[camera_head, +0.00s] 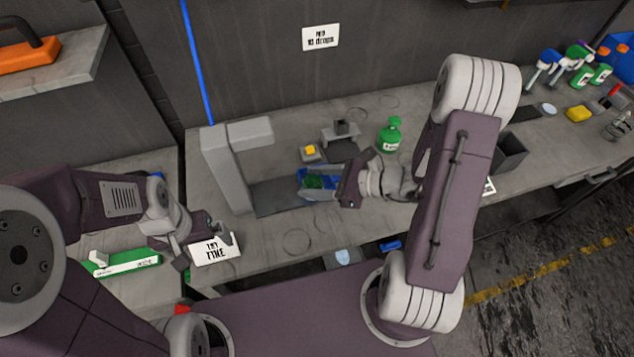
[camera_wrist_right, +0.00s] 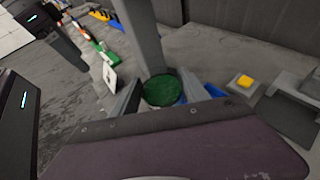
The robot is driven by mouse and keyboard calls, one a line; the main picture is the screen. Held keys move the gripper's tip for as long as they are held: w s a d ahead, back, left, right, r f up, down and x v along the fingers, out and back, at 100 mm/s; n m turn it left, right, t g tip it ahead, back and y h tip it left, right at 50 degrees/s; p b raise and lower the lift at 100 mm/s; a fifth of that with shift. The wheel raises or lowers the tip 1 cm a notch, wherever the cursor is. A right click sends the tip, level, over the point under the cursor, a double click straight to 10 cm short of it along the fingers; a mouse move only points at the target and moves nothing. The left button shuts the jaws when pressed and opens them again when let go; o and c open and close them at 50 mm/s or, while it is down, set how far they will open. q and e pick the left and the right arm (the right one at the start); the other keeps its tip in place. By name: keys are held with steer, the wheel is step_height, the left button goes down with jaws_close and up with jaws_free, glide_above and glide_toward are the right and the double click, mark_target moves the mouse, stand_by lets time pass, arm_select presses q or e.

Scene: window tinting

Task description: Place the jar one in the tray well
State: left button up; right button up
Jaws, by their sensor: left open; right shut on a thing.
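The jar with a green round lid (camera_wrist_right: 163,89) is between the fingers of my right gripper; it shows as a dark green patch in the head view (camera_head: 314,182). My right gripper (camera_head: 318,184) is shut on it, beside the grey column stand. Blue surfaces (camera_head: 304,179) show around the jar; I cannot tell whether they belong to a tray or to something else. The jar's lower part is hidden, so I cannot tell whether it touches what is below. My left gripper (camera_head: 212,232) is open, close to a white lettered card (camera_head: 214,250) at the left.
A grey column stand (camera_head: 222,170) with an overhanging arm rises left of the jar. A yellow button box (camera_head: 310,152) and green pump bottle (camera_head: 391,135) stand behind. A dark open box (camera_head: 510,150) and spray bottles (camera_head: 602,74) are to the right. The front bench strip (camera_head: 270,243) is mostly clear.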

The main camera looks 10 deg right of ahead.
steer(key=w+d+f, duration=0.1)
steer(key=w+f, duration=0.1)
steer(key=w, duration=0.1)
steer(key=w+d+f+b, duration=0.1)
steer(key=w+f, duration=0.1)
steer(key=w, duration=0.1)
steer(key=w+d+f+b, duration=0.1)
steer(key=w, duration=0.1)
steer(key=shift+w+f, duration=0.4)
steer(key=shift+w+d, duration=0.1)
steer(key=shift+w, duration=0.1)
arm_select(q)
step_height(320, 180, down, 8)
steer(key=b, duration=0.3)
steer(key=shift+r+b, duration=0.2)
steer(key=shift+b, duration=0.2)
arm_select(e)
step_height(320, 180, down, 4)
steer(key=shift+s+f, duration=0.15)
arm_select(q)
steer(key=shift+w+r, duration=0.15)
steer(key=shift+r, duration=0.05)
steer(key=shift+f, duration=0.15)
arm_select(e)
steer(key=o, duration=1.4)
